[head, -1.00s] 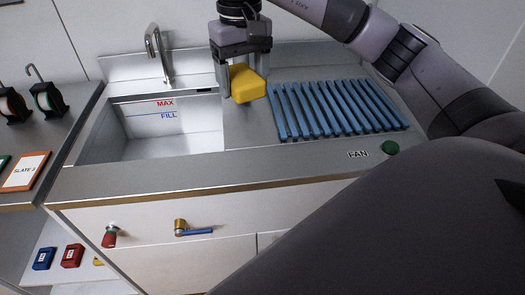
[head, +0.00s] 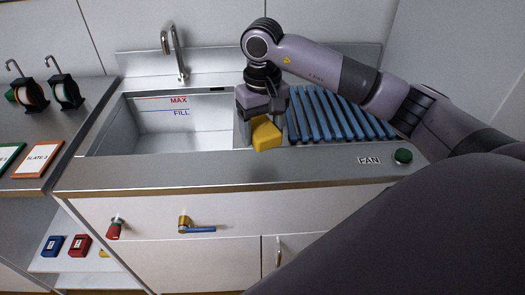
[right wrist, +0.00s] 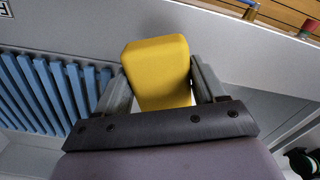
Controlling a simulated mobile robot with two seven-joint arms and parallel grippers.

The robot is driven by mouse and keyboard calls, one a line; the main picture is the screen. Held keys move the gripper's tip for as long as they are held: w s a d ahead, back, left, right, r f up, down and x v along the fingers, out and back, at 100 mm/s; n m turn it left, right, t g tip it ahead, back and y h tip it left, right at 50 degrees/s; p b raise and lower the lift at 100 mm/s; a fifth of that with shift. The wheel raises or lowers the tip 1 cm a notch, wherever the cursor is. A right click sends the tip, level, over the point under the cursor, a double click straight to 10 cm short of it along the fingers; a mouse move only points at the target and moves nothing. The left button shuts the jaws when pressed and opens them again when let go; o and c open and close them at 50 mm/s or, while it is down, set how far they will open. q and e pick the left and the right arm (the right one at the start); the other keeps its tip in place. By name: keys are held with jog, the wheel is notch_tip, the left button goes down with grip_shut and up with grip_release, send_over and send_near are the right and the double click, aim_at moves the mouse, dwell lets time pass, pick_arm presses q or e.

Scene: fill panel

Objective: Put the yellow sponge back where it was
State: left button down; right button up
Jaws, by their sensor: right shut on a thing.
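The yellow sponge (head: 266,134) is a small block held in my right gripper (head: 262,122), over the strip of counter between the sink and the blue rack. In the right wrist view the sponge (right wrist: 158,70) sits between the two fingers of the right gripper (right wrist: 162,88), which press on its sides. Whether the sponge's underside touches the counter, I cannot tell. My left gripper is not in view.
The steel sink (head: 160,120) with MAX and FILL lines lies to the left. The blue slatted rack (head: 340,112) is just right of the gripper. A green FAN button (head: 403,156) is on the front right. A valve with a blue handle (head: 195,226) sits on the front panel.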

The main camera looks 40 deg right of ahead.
aim_at(262, 127)
notch_tip(262, 127, down, 7)
jog(key=shift+r, duration=0.1)
dwell(0.3)
jog(key=shift+f, duration=0.25)
jog(key=o, duration=0.9)
jog(key=shift+o, duration=0.2)
jog(key=shift+r, duration=0.1)
jog(key=shift+r, duration=0.15)
notch_tip(262, 127, up, 12)
jog(key=shift+b, duration=0.35)
